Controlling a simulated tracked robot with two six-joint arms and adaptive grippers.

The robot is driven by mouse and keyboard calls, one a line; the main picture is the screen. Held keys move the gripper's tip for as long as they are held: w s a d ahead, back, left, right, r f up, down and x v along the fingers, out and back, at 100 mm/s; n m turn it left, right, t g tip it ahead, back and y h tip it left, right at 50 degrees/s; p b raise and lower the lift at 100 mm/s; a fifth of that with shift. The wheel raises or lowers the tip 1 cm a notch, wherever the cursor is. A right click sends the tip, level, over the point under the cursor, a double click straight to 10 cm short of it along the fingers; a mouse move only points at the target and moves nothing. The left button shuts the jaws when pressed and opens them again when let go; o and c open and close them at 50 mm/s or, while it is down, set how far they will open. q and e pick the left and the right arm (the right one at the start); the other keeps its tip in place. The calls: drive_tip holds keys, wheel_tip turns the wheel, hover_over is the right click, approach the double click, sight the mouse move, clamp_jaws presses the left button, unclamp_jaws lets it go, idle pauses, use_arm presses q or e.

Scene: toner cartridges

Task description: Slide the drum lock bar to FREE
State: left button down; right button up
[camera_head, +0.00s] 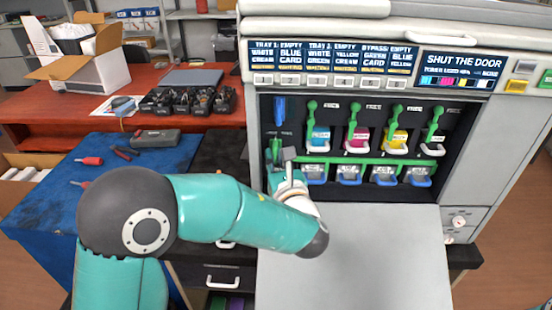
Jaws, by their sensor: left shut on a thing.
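The drum lock bar (375,161) is a long green bar across the open printer bay, below the toner row and above the drum units. My left gripper (287,160) is at the bar's left end, shut on it. The arm and wrist hide part of this grip. FREE labels show above the green toner levers; I cannot read any mark at the bar itself.
Cyan (319,138), magenta (357,138) and yellow (396,138) cartridges sit above the bar. Drum units with blue handles (383,177) sit below. The printer's open door (350,260) lies flat in front. A blue-topped bench with tools stands left.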

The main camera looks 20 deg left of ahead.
use_arm(q)
drive_tip(key=shift+w+r, duration=0.1)
drive_tip(key=shift+r, duration=0.1)
drive_tip(key=shift+w+d, duration=0.25)
drive_tip(key=shift+d, duration=0.65)
drive_tip(key=c, duration=1.2)
unclamp_jaws()
drive_tip(key=shift+w, duration=0.1)
drive_tip(key=shift+o, duration=0.2)
drive_tip(key=shift+f, duration=0.15)
drive_tip(key=shift+o, duration=0.4)
drive_tip(key=o, duration=0.4)
drive_tip(key=shift+c, duration=0.2)
drive_tip(key=shift+f, duration=0.1)
